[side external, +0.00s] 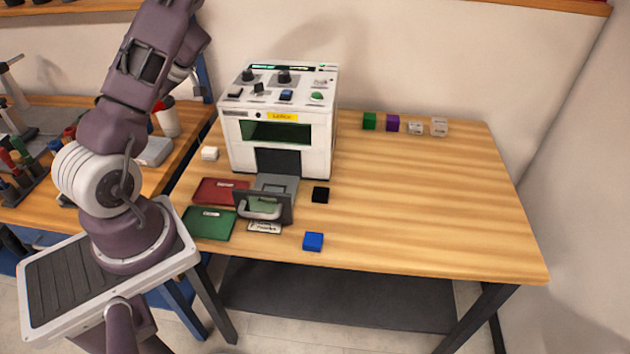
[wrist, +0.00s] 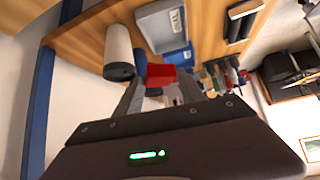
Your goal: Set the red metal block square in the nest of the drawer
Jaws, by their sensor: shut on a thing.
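The red metal block (wrist: 160,74) is between the two fingertips of my gripper (wrist: 160,80) in the wrist view, and the gripper is shut on it. The block is held up off any surface. In the side external view my gripper and the block are out of frame. The drawer (side external: 263,206) stands pulled out from the front of the white laser marker (side external: 282,118), with a pale handle on its dark front panel. Part of its grey floor (side external: 277,183) shows; the front panel hides the rest, and I cannot make out the nest clearly.
A red mat (side external: 216,191) and a green mat (side external: 208,223) lie left of the drawer. A black block (side external: 320,194) and a blue block (side external: 313,241) lie right of it. A white block (side external: 209,153) is left of the machine. Several blocks stand at the back right; the table's right side is clear.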

